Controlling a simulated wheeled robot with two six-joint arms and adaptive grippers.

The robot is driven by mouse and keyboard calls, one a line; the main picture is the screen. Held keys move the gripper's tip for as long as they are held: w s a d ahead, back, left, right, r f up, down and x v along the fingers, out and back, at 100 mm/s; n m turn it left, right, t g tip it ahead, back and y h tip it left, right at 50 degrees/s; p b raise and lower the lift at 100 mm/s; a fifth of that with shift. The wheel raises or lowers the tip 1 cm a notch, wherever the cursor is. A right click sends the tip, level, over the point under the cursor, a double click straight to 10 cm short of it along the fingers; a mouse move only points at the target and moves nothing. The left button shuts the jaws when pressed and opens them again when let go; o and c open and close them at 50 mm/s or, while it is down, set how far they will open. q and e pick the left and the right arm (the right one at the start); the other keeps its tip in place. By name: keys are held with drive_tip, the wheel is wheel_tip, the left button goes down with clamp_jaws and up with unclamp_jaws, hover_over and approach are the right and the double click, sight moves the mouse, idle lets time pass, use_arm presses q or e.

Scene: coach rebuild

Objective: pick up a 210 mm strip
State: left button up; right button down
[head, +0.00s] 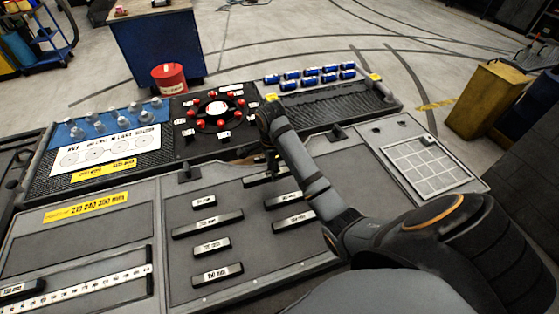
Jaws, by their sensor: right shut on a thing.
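Several dark strips with white labels lie on the grey panel (180,284) in front of me. The labels are too small to read surely. One long strip (190,231) lies left of centre, with shorter strips above and below it. My right gripper (272,172) points down at the top of the right column of strips. It is shut on a dark strip (256,182), partly hidden by the gripper; I cannot tell its length or whether it is clear of the panel. My left gripper is out of view.
A ruler (75,289) with a dark strip beside it lies at lower left. Behind stand a tray with a red-knobbed ring (217,108), several blue cylinders (310,72) and a red tin (169,77). A white grid plate (425,165) lies right of my arm.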

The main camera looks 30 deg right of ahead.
use_arm(q)
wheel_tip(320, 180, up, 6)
drive_tip(key=p, duration=0.3)
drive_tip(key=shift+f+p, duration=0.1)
drive_tip(key=shift+p, duration=0.25)
use_arm(e)
drive_tip(key=s+a+r, duration=0.3)
drive_tip(key=a+r, duration=0.1)
drive_tip(key=a, duration=0.4)
drive_tip(key=shift+s, duration=0.3)
drive_tip(key=shift+a, duration=0.1)
